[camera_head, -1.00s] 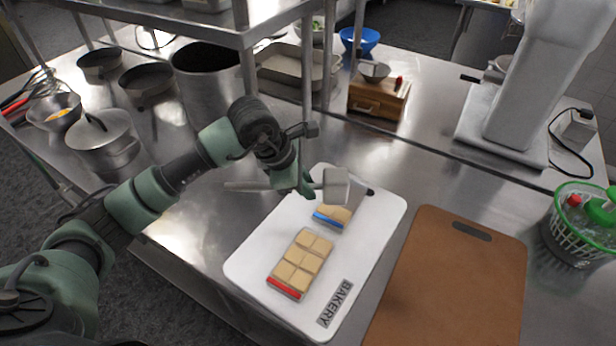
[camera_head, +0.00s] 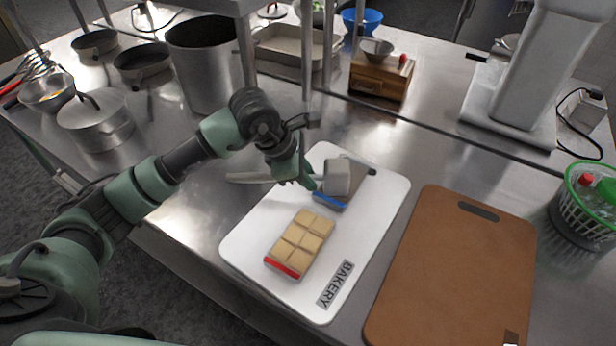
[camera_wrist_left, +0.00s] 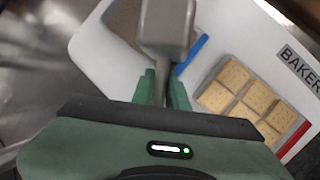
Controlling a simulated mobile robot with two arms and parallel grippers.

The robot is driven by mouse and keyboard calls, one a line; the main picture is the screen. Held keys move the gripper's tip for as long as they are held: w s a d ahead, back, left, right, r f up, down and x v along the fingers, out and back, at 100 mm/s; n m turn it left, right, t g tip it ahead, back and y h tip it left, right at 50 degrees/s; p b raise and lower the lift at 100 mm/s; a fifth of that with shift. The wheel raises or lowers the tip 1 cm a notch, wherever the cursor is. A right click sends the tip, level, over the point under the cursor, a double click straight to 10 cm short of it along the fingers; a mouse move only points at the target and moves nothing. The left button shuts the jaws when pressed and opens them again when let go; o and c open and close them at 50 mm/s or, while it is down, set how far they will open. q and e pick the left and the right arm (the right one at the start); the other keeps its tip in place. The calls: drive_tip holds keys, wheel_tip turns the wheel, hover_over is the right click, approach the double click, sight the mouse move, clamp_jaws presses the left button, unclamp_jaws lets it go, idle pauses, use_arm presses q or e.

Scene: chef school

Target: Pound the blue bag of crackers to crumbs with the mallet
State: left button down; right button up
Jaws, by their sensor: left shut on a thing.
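My left gripper (camera_head: 302,180) is shut on the grey mallet's handle (camera_head: 248,178). The mallet's block head (camera_head: 338,177) is over the blue bag and hides part of it; I cannot tell whether they touch. The bag's blue strip (camera_head: 328,200) shows below the head, and its contents look brown and crumbly, without clear cracker squares. In the left wrist view the mallet head (camera_wrist_left: 167,25) stands between brown speckled contents (camera_wrist_left: 124,20) and the blue strip (camera_wrist_left: 192,54). A red-striped bag of whole square crackers (camera_head: 300,243) lies nearer me. My right gripper is out of view.
Both bags lie on a white board (camera_head: 250,245) marked BAKERY. A brown cutting board (camera_head: 455,265) is to its right, with a green basket (camera_head: 585,205) beyond. A wooden box (camera_head: 381,78) stands behind. Pots (camera_head: 97,122) and shelf posts are at the left and back.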

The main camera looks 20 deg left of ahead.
use_arm(q)
drive_tip(key=shift+r, duration=0.1)
drive_tip(key=shift+f+b, duration=0.25)
drive_tip(key=shift+b, duration=0.05)
drive_tip(key=shift+s, duration=0.1)
drive_tip(key=shift+r, duration=0.1)
drive_tip(key=shift+r+p, duration=0.35)
drive_tip(key=shift+p, duration=0.05)
wheel_tip(320, 180, up, 5)
drive_tip(key=p, duration=0.2)
drive_tip(key=shift+r+p, duration=0.2)
drive_tip(key=shift+p, duration=0.15)
drive_tip(key=shift+f, duration=0.1)
